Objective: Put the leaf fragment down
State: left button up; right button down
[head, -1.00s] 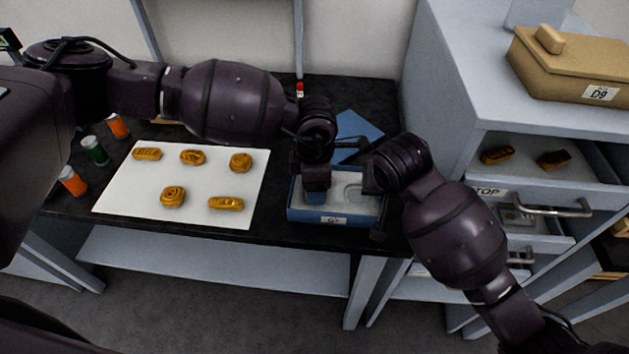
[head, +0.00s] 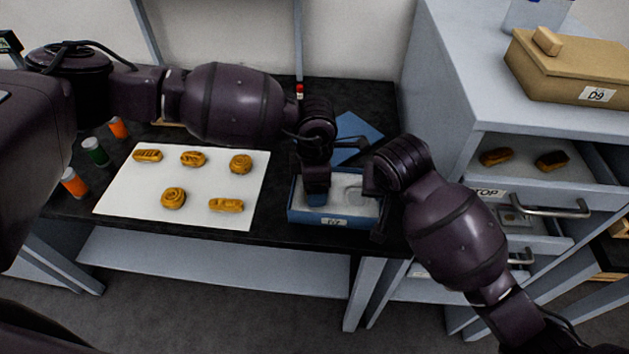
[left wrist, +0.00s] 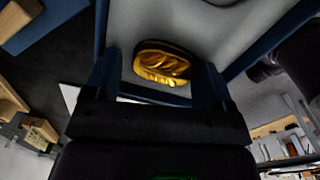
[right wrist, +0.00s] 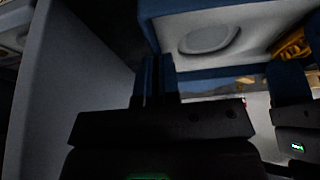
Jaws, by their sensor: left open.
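The gilt leaf fragment (left wrist: 163,66) lies in a dark recess of the pale padding in the left wrist view. The padding fills a blue box (head: 318,219) on the dark bench. My left gripper (head: 316,198) reaches down into the left part of that box. Its blue fingers stand apart, one on each side of the fragment, in the left wrist view (left wrist: 158,82). The fragment is hidden in the head view. Part of it shows in the right wrist view (right wrist: 291,43). My right gripper (right wrist: 158,78) has its fingers together beside the box's right end, with nothing visible between them.
A white mat (head: 130,197) with several golden pieces lies left of the box. Several orange and green jars (head: 96,152) stand farther left. A blue sheet (head: 357,135) lies behind the box. A grey cabinet (head: 450,90) with open drawers stands right, a tan box (head: 570,75) on top.

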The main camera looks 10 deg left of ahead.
jog(key=shift+f, duration=0.3)
pick_arm(q)
notch_tip(320, 180, up, 12)
jog(key=shift+s, duration=0.35)
pick_arm(e)
jog(key=shift+f, duration=0.1)
dwell(0.3)
jog(key=c, duration=1.3)
grip_release()
pick_arm(q)
jog(key=shift+d, duration=0.1)
pick_arm(e)
jog(key=shift+o, duration=0.2)
jog(key=shift+r, duration=0.2)
